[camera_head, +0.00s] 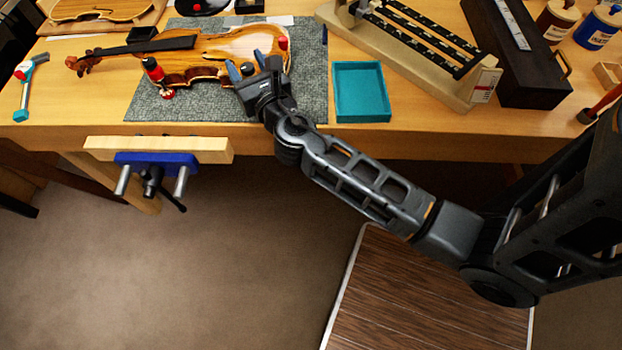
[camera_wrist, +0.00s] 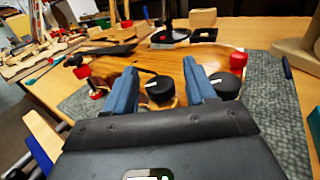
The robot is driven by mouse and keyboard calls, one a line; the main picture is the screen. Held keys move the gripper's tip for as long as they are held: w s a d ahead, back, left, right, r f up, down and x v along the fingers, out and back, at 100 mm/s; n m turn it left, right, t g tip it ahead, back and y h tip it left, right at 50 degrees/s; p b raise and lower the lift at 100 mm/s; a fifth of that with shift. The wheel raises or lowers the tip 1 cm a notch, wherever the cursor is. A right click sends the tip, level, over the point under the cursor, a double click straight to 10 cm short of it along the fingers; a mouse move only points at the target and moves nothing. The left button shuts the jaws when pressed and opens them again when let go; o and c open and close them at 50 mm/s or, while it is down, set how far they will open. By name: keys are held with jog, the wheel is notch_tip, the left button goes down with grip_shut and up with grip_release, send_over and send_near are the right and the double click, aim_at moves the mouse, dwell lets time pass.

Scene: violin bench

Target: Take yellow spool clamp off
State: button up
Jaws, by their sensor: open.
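The violin (camera_head: 215,55) lies on a grey mat on the bench, and its body also shows in the wrist view (camera_wrist: 185,62). My gripper (camera_head: 246,64) is open over the violin's near edge; its blue fingers (camera_wrist: 160,72) show in the wrist view. A black-topped clamp knob (camera_wrist: 160,90) sits between the fingers, apparently not gripped. A second black knob (camera_wrist: 226,85) is just right of the right finger. Red-topped clamps stand at the right (camera_wrist: 238,61) and left (camera_wrist: 82,72) of the body. No clearly yellow knob shows; the spools under the black knobs are mostly hidden.
A teal tray (camera_head: 361,92) lies on the bench right of the mat and looks empty. A wooden rack with black rails (camera_head: 415,40) and a dark case (camera_head: 520,60) stand farther right.

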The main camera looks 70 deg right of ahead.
jog(key=m+g+h+b, duration=0.2)
jog(key=g, duration=0.1)
jog(key=shift+f+m+h, duration=0.15)
jog(key=shift+m+h, duration=0.25)
jog(key=m+g+h+b, duration=0.1)
jog(key=g+b, duration=0.1)
jog(key=m+g+h+b, duration=0.1)
jog(key=m+g+b, duration=0.1)
jog(key=b, duration=0.1)
jog(key=shift+f+g+h, duration=0.1)
jog(key=shift+g+h, duration=0.2)
jog(key=v, duration=0.8)
jog(key=s+a+f+m+t+y, duration=0.2)
jog(key=s+a+f+y, duration=0.15)
jog(key=f, duration=0.25)
jog(key=s+a+f+m+t+y, duration=0.1)
jog(key=s+a+f+t+y, duration=0.1)
jog(key=s+f+y, duration=0.25)
jog(key=s+a+m+t+y, duration=0.1)
jog(key=s+a+m+y, duration=0.6)
jog(key=s, duration=0.4)
jog(key=shift+a+r+m+t+p, duration=0.35)
jog(key=shift+m+p, duration=0.1)
jog(key=shift+m, duration=0.25)
jog(key=shift+o, duration=0.2)
jog(key=shift+s, duration=0.15)
